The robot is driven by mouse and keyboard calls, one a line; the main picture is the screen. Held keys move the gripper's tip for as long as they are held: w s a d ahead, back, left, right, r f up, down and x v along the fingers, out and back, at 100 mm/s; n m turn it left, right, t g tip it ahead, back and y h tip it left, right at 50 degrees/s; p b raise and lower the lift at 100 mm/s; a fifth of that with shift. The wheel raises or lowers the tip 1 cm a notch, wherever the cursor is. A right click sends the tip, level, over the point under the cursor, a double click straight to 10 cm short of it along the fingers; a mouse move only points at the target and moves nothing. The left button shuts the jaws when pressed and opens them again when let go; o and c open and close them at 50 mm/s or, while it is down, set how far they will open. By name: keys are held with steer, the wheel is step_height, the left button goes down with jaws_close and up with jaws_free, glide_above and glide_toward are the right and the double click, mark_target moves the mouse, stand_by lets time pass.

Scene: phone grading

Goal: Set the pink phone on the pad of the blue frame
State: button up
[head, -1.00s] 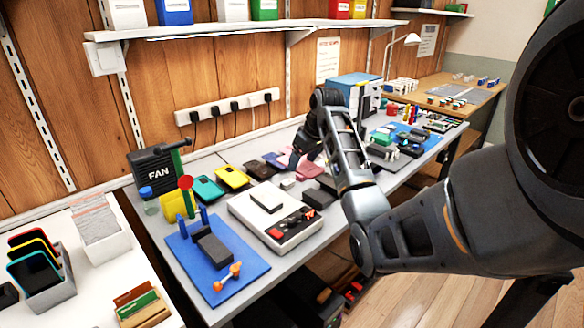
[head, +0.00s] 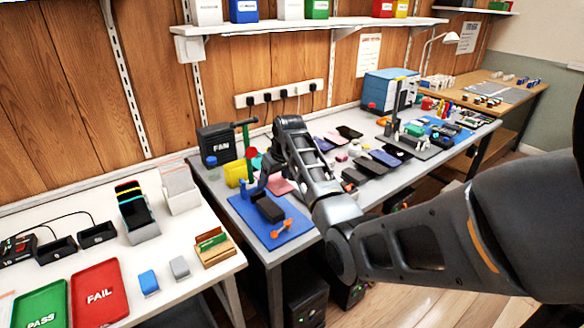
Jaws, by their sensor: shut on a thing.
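The blue frame is a flat blue board (head: 295,236) on the grey bench, with short blue posts and a dark block-shaped pad (head: 269,209) on it. The pink phone (head: 281,186) shows as a small pink patch just behind the pad; my arm hides part of it. My gripper (head: 264,181) points down behind the pad, shut on the pink phone. The fingertips are small and dark, so their exact grip is unclear. I cannot tell whether phone and pad touch.
A green post with a red disc (head: 252,154) stands close behind the frame, near the black FAN box (head: 215,143). An orange piece (head: 282,229) lies on the board's front. Phones and tools crowd the bench to the right. A white table (head: 205,275) with trays stands left.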

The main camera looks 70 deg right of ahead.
steer(key=shift+w+a+f, duration=0.15)
steer(key=shift+w+a, duration=0.25)
steer(key=shift+a, duration=0.35)
steer(key=shift+f, duration=0.15)
steer(key=b, duration=0.6)
glide_above(270, 206)
steer(key=s, duration=0.1)
steer(key=f, duration=0.4)
steer(key=a+f, duration=0.1)
steer(key=f, duration=0.1)
steer(key=shift+s, duration=0.1)
steer(key=shift+f, duration=0.8)
steer(key=shift+p, duration=0.35)
steer(key=shift+f, duration=0.35)
stand_by(0.8)
steer(key=o, duration=1.2)
